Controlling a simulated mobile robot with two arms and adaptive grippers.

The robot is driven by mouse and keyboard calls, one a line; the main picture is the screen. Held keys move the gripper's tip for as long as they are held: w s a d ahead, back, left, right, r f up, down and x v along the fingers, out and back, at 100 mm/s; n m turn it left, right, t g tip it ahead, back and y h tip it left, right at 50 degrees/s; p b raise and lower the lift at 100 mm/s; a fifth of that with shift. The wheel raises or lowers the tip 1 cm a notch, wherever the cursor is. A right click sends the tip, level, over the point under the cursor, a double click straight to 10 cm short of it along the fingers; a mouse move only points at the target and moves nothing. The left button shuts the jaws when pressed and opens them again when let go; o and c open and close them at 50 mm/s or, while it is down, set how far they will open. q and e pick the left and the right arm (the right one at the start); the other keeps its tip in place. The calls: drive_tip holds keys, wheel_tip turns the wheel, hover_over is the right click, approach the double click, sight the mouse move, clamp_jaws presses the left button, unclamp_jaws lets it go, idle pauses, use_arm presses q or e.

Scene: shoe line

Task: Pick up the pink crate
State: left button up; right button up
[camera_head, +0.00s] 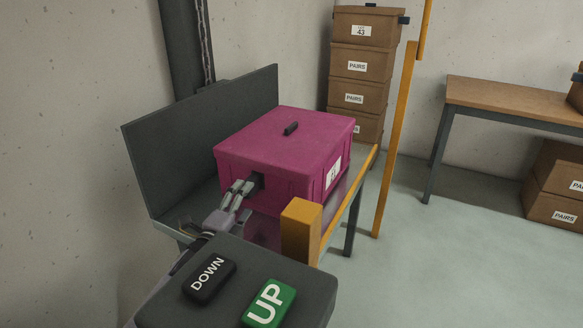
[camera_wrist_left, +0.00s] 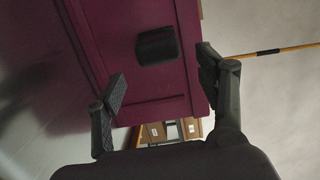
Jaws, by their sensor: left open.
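The pink crate (camera_head: 285,140) is a closed box with a small dark handle on its lid and a white label on its right side. It rests on a grey platform with a tall dark back panel. My left gripper (camera_head: 246,186) is at the crate's near side, by a dark handle there. In the left wrist view the crate (camera_wrist_left: 120,50) fills the upper middle, with the dark handle (camera_wrist_left: 157,46) on its face. There the left gripper (camera_wrist_left: 163,88) is open, its two fingers apart with nothing held between them. My right gripper is not in view.
A yellow post (camera_head: 301,230) and rail stand right of the crate. A panel with DOWN (camera_head: 209,279) and UP (camera_head: 268,303) buttons is in front. Brown boxes (camera_head: 362,65) are stacked behind. A table (camera_head: 510,98) stands right, with clear floor before it.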

sight(254, 190)
use_arm(q)
drive_tip(key=shift+x, duration=1.15)
drive_tip(key=b+x, duration=0.1)
drive_tip(key=x, duration=0.4)
drive_tip(key=shift+d, duration=0.1)
drive_tip(key=shift+s, duration=0.1)
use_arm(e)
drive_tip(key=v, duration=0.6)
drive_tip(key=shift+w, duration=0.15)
use_arm(q)
drive_tip(key=shift+s, duration=0.1)
drive_tip(key=c, duration=0.8)
clamp_jaws()
